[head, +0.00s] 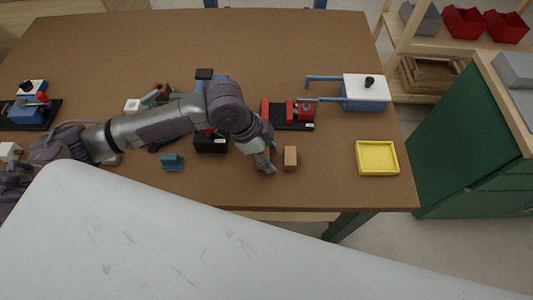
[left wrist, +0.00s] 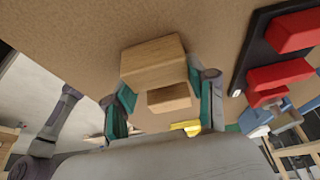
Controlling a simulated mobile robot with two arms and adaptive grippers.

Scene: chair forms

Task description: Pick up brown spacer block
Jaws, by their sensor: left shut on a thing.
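The brown spacer block (head: 290,158) is a small light-wood block near the front edge of the table in the head view. In the left wrist view the brown block (left wrist: 153,62) fills the space at the fingertips, with a smaller wooden face behind it. My left gripper (head: 268,158) reaches it from the left, and its teal-padded fingers (left wrist: 163,100) stand on either side of the wood, shut on it. Whether the block touches the table is not clear. My right gripper is not in view.
A red vise-like fixture on a black base (head: 288,115) stands just behind the block. A yellow tray (head: 377,173) lies to the right, and a white-topped blue box (head: 366,93) stands behind it. A teal piece (head: 172,161) is at the left. The table's far area is clear.

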